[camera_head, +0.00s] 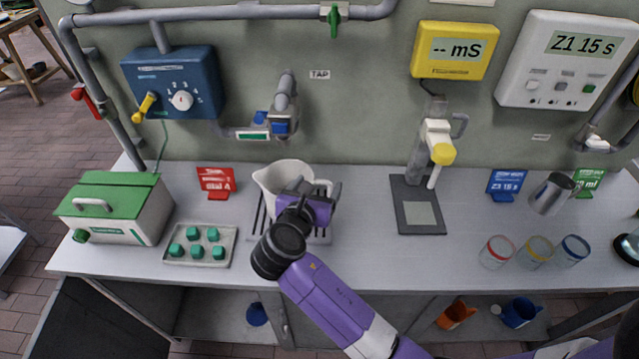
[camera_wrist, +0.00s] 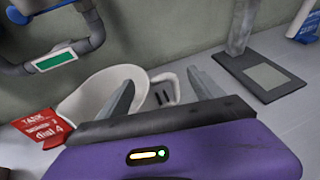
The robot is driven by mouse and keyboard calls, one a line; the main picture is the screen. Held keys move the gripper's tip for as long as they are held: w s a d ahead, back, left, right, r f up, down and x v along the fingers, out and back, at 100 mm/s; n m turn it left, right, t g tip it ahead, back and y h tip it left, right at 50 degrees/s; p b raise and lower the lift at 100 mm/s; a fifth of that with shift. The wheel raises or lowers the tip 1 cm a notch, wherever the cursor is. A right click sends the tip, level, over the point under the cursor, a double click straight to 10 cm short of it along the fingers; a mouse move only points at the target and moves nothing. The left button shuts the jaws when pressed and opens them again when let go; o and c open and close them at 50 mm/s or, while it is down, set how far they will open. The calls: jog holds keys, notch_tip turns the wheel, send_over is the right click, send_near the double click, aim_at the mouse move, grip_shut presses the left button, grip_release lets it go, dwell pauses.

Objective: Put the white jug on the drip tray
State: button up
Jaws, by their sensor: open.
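The white jug (camera_head: 278,178) stands upright below the tap, over the slotted drip tray (camera_head: 259,219). My gripper hides part of its body and base, so its contact with the tray is only partly visible. My gripper (camera_head: 318,188) is open at the jug's right, beside its handle.
A tray of green-topped pieces (camera_head: 233,250) and a green-lidded box (camera_head: 155,222) are at left. The tap pipe (camera_head: 283,100) hangs above the jug. At right are a dispenser on a dark base (camera_head: 408,222), several glasses (camera_head: 497,252) and a metal cup (camera_head: 550,194).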

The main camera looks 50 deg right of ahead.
jog(key=v, duration=1)
jog(key=s+a+f+t+y, duration=0.1)
jog(key=a+f, duration=0.1)
jog(key=s+a+f+m+y, duration=0.1)
jog(key=a+f+y, duration=0.1)
jog(key=f, duration=0.1)
jog(key=s+a+f+m+t+y, duration=0.1)
jog(key=a+f, duration=0.2)
jog(key=shift+s+f+t+y+b, duration=0.1)
jog(key=shift+f+t+y+b, duration=0.05)
jog(key=shift+t+y+b, duration=0.2)
jog(key=s+a+f+m+t+y, duration=0.1)
jog(key=s+a+m+t+y, duration=0.1)
jog(key=s+a+m+y, duration=0.45)
jog(key=s+a+f+m+t+y, duration=0.1)
jog(key=s+a+m+t, duration=0.15)
jog(key=s+m, duration=0.45)
jog(key=s+d+r+m+t+b, duration=0.2)
jog(key=s+d+r+m, duration=0.1)
jog(key=s+r+m, duration=0.4)
jog(key=s+r, duration=0.2)
jog(key=s, duration=0.1)
jog(key=shift+s+d+m+y, duration=0.2)
jog(key=shift+d+m+y, duration=0.1)
jog(key=shift+m, duration=0.05)
